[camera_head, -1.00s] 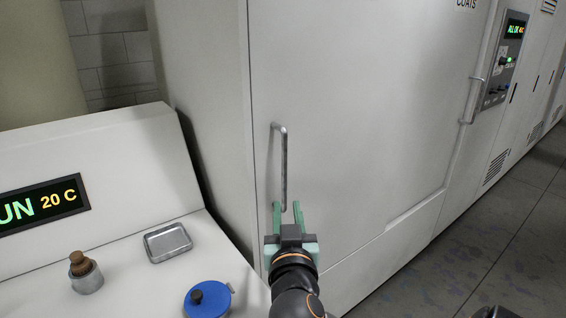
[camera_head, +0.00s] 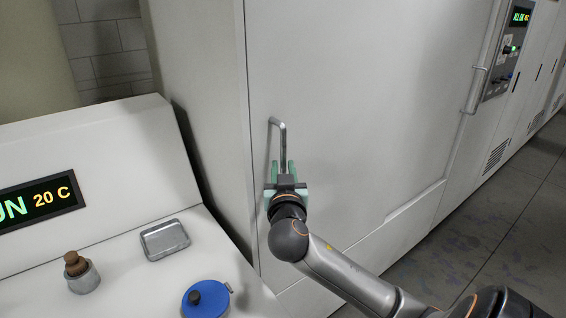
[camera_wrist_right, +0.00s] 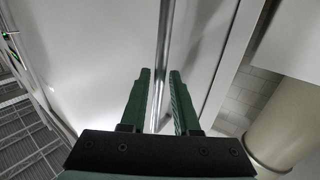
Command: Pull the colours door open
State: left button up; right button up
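A large pale door (camera_head: 350,100) fills the middle of the head view and looks shut. A vertical metal bar handle (camera_head: 282,140) is near its left edge. My right gripper (camera_head: 283,168) is at the lower part of this handle, with its green fingers pointing at the door. In the right wrist view the handle (camera_wrist_right: 163,45) runs between the two fingertips (camera_wrist_right: 160,73). Gaps show between the bar and the fingers, so the gripper is open around it. The handle's lower end is hidden by the gripper in the head view. My left gripper is not in view.
A white console (camera_head: 90,140) with a lit display (camera_head: 38,200) stands at the left. It carries a metal tray (camera_head: 165,240), a brown-topped pot (camera_head: 82,272) and a blue-lidded tin (camera_head: 205,299). Grey floor (camera_head: 480,220) is open at the right.

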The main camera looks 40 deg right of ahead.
jog(key=shift+w+d, duration=0.45)
jog(key=shift+w, duration=0.05)
jog(key=shift+c, duration=0.4)
grip_shut()
jog(key=shift+f, duration=0.1)
dwell(0.7)
